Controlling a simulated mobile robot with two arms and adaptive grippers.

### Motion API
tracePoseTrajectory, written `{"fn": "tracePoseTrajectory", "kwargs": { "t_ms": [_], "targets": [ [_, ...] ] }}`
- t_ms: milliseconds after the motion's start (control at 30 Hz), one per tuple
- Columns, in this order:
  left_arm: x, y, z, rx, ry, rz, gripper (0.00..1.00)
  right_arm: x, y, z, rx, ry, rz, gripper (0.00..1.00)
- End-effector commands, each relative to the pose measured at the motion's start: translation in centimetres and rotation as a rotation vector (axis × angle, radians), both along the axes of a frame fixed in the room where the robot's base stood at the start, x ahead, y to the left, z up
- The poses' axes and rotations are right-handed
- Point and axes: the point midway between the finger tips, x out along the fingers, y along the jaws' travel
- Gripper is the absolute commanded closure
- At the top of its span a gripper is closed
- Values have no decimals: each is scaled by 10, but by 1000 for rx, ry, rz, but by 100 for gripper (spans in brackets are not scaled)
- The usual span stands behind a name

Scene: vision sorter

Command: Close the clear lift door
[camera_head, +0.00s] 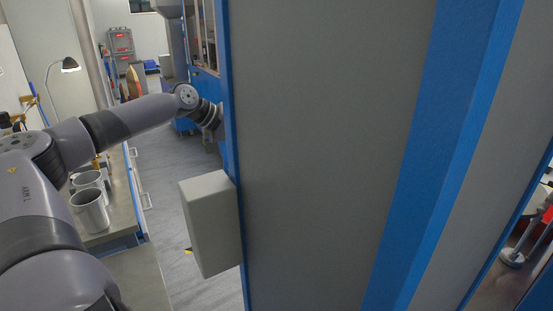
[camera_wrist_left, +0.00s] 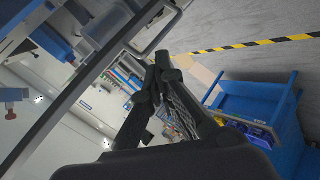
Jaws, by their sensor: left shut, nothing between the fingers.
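The clear lift door appears to be the see-through panel with a dark frame edge (camera_wrist_left: 92,75) that runs diagonally across the left wrist view. In the head view, a glazed framed panel (camera_head: 203,35) shows on the machine's side, seen at a steep angle; I cannot tell how far open it is. My left gripper (camera_wrist_left: 160,64) is shut and empty, its fingertips close to the frame edge in the picture. Whether they touch it is unclear. In the head view the left arm reaches to the blue edge, and the cabinet hides the fingers. My right gripper is not in view.
A large grey cabinet (camera_head: 320,140) with blue edges fills the head view's middle, with a grey box (camera_head: 211,222) on its side. Metal cups (camera_head: 90,210) stand on a left bench. A blue cart (camera_wrist_left: 250,105) stands on the floor near yellow-black tape (camera_wrist_left: 255,44).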

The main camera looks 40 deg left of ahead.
Motion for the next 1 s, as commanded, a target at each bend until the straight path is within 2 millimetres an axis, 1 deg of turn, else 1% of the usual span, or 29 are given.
{"fn": "tracePoseTrajectory", "kwargs": {
  "t_ms": [33,200,333,467,633,1000],
  "targets": [
    [-2,2,-1,65,48,-1,100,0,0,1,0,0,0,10],
    [-9,8,-5,203,155,6,100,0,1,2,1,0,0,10],
    [-12,12,-5,255,192,11,100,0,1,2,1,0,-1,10],
    [-12,13,-8,269,205,13,100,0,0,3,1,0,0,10],
    [-3,12,-21,268,207,13,100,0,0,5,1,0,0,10],
    [28,10,-62,268,207,13,100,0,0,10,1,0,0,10]
  ]
}}
